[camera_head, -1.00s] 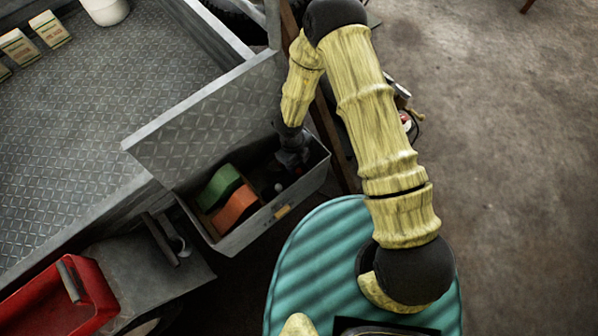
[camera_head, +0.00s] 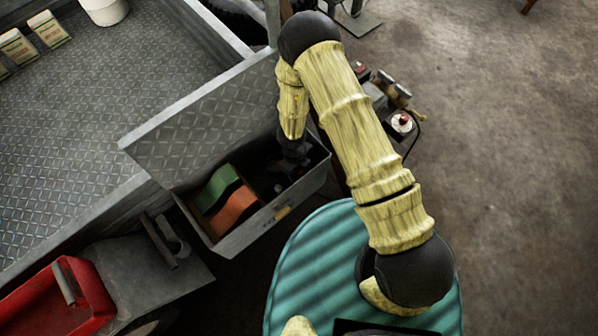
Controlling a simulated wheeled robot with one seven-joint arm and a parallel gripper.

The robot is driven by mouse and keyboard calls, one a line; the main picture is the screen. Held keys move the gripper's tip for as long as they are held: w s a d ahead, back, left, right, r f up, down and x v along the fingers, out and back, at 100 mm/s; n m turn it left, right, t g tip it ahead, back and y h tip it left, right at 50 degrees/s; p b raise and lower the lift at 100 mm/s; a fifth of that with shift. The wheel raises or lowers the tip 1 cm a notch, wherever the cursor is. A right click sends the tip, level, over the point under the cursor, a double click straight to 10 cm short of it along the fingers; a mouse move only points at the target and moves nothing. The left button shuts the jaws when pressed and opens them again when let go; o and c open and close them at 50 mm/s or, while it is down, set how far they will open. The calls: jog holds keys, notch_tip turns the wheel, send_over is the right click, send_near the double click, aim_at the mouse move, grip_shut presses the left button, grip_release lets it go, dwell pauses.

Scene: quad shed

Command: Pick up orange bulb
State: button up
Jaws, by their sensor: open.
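My gripper (camera_head: 288,166) is small and dark, reaching down into the right end of an open grey metal box (camera_head: 238,240). Its jaws are open, and their tips are hard to make out in the shadow. A small pale round thing (camera_head: 278,188) lies in the box just below and left of my gripper; whether it is a bulb I cannot tell. I cannot make out a clearly orange bulb. An orange wavy block (camera_head: 236,208) and a green wavy block (camera_head: 217,186) lie side by side in the left part of the box.
The box's lid (camera_head: 200,125) stands open behind it, beside the treaded metal bed (camera_head: 90,110). A red container (camera_head: 62,300) is at lower left. A teal ribbed surface (camera_head: 310,270) is in front. Devices with a red button (camera_head: 402,122) stand right of my arm.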

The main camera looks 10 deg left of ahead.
jog(key=c, duration=0.8)
jog(key=shift+c, duration=0.2)
notch_tip(320, 180, up, 28)
jog(key=p, duration=0.7)
jog(key=shift+p, duration=0.35)
